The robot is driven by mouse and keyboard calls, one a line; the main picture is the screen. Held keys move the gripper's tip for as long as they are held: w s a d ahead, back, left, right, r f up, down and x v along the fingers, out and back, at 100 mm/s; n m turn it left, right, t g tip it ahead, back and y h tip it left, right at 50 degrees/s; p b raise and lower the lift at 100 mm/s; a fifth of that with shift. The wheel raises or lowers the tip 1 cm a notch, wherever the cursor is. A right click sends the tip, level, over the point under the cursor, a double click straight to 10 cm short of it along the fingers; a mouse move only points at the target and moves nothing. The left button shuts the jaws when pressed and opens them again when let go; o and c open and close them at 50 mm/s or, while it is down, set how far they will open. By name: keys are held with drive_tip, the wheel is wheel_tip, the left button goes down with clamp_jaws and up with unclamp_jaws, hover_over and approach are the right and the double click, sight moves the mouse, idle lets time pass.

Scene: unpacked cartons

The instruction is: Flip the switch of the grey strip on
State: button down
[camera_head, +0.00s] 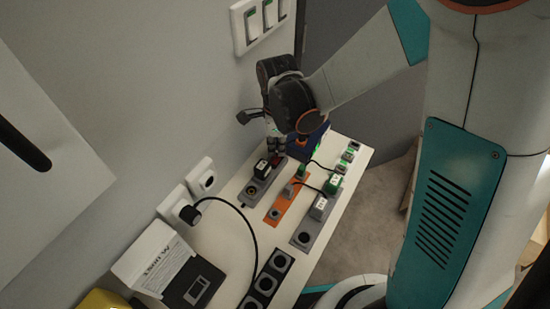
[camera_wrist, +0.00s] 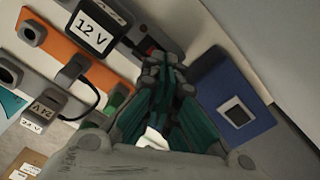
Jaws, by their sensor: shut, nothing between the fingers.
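Two grey strips lie on the white table. The left grey strip (camera_head: 250,196) carries a black 12 V adapter (camera_head: 261,168), which also shows in the wrist view (camera_wrist: 92,32). A reddish switch (camera_wrist: 149,44) sits at its far end, partly hidden by my fingers. My gripper (camera_head: 278,148) is shut and empty, pointing down over the far end of the left strip. In the wrist view its fingertips (camera_wrist: 164,62) are right beside the reddish switch; I cannot tell whether they touch it.
An orange strip (camera_head: 273,214) lies between the grey ones, with a green switch (camera_wrist: 118,97). A blue box (camera_wrist: 238,98) stands close beside my fingers. A black strip (camera_head: 268,282) and a white box (camera_head: 152,256) are nearer. Wall sockets (camera_head: 201,178) line the left.

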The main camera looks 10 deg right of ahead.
sight(277, 157)
drive_tip(key=shift+f+b, duration=0.85)
drive_tip(key=shift+f, duration=0.2)
idle(0.8)
drive_tip(key=shift+r, duration=0.2)
drive_tip(key=shift+r+p, duration=2.55)
drive_tip(key=shift+r, duration=0.85)
